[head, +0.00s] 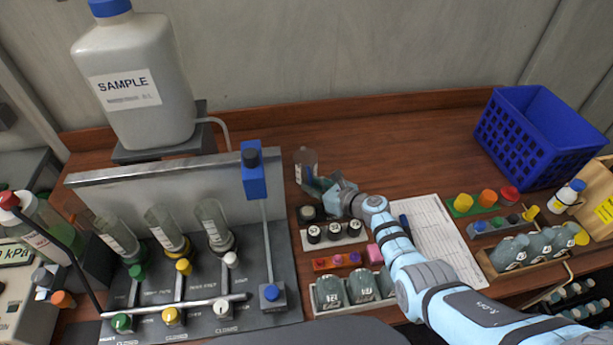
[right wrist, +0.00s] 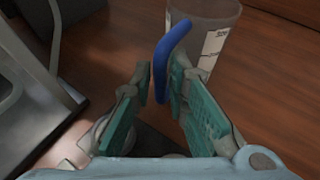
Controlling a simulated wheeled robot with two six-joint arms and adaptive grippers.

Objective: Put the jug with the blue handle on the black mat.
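The clear jug (head: 306,162) with printed marks stands on the wooden bench right of the valve rig. In the right wrist view the jug (right wrist: 212,40) shows behind its blue handle (right wrist: 170,58). My right gripper (head: 326,186) is beside the jug. In the wrist view its teal-padded fingers (right wrist: 161,85) are apart, with the handle between their tips; I cannot tell whether they touch it. A dark patch (right wrist: 152,143) lies below the fingers; I cannot tell whether it is the black mat. My left gripper is not in view.
The valve rig (head: 190,240) with a blue-topped post (head: 254,172) stands close left of the jug. Racks of black-capped vials (head: 335,234) are in front. A paper sheet (head: 440,240) and blue crate (head: 535,135) are right. The bench behind the jug is clear.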

